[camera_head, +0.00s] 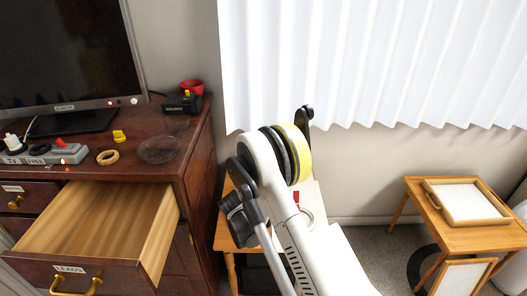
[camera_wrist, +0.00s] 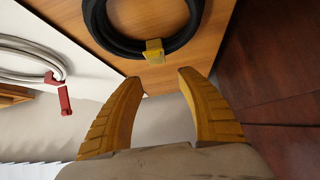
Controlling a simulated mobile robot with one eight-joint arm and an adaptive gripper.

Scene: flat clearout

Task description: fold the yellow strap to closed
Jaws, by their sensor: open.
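The yellow strap (camera_wrist: 153,51) sits on a black cable coil (camera_wrist: 118,36) in the wrist view. It crosses the coil's near edge, and I cannot tell whether its end is loose or folded over. The coil lies on a wooden surface (camera_wrist: 180,66). My gripper (camera_wrist: 160,78) is open and empty, its two yellow fingers pointing at the strap. The strap is a little beyond the fingertips, roughly between them, apart from both. In the head view my arm hides the gripper, and I cannot make out the yellow strap there.
A white cable coil with a red strap (camera_wrist: 65,100) lies on a white surface beside the wooden one. A dark dresser (camera_head: 195,140) has its labelled "LEADS" drawer (camera_head: 95,225) pulled out, seemingly empty. A small table with a tray (camera_head: 430,190) stands at right, with carpet before it.

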